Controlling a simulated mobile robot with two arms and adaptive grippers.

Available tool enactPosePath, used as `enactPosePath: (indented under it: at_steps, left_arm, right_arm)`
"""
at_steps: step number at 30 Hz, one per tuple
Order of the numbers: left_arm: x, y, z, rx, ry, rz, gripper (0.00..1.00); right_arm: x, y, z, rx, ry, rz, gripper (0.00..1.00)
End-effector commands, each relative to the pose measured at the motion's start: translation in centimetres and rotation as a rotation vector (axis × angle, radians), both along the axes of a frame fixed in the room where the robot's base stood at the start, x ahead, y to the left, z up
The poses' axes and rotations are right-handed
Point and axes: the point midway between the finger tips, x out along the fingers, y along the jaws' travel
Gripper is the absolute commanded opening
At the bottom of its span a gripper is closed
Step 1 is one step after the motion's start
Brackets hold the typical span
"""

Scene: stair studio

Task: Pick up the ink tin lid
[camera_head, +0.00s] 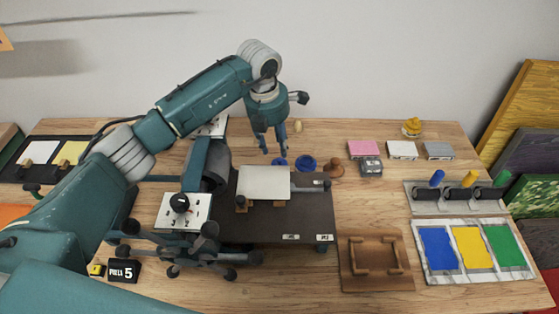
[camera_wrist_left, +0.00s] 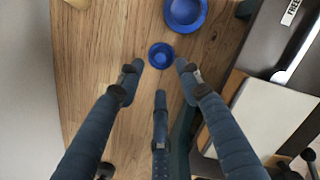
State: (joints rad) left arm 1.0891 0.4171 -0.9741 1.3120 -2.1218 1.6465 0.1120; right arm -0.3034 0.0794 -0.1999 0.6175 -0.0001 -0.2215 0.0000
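Two round blue pieces lie on the wooden table behind the press. The smaller blue disc (camera_head: 280,162) has a raised or sunken centre and also shows in the left wrist view (camera_wrist_left: 161,55). The larger blue dish (camera_head: 306,163) is to its right and also shows at the top of the wrist view (camera_wrist_left: 185,14). I cannot tell for certain which is the ink tin lid. My left gripper (camera_head: 270,151) points down, open and empty, just left of the smaller disc in the head view; its three spread fingers (camera_wrist_left: 157,80) show in the wrist view. My right gripper is out of view.
The press bed (camera_head: 300,222) with a pale sheet (camera_head: 263,183) stands in front of the blue pieces. A brown wooden knob (camera_head: 335,169) is right of them, and a small wooden piece (camera_head: 297,126) behind. Bare table surrounds the smaller disc.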

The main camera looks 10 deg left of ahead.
Motion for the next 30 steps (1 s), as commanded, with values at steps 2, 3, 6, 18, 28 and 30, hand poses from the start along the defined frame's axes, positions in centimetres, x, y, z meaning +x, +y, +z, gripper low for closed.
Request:
enactPosePath:
  at_steps: [2,3,6,18,28,30]
  left_arm:
    - [0.1,-0.1,-0.7,0.0,0.001,0.001,0.36]
    - [0.1,-0.1,-0.9,0.001,0.0,0.001,0.36]
    - [0.2,-0.3,-1.6,-0.001,0.003,0.0,0.36]
    - [0.9,-0.9,-6.2,0.0,0.0,-0.001,0.36]
    - [1.0,-0.9,-6.2,0.001,-0.001,-0.001,0.1]
    - [1.0,-0.8,-6.2,0.001,-0.001,-0.001,0.0]
  right_arm:
    - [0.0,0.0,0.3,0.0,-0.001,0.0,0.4]
    - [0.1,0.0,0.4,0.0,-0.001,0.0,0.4]
    - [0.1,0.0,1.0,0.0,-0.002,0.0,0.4]
    - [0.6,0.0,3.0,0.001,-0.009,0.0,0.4]
    - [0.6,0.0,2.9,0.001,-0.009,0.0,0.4]
    - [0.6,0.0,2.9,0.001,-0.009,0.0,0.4]
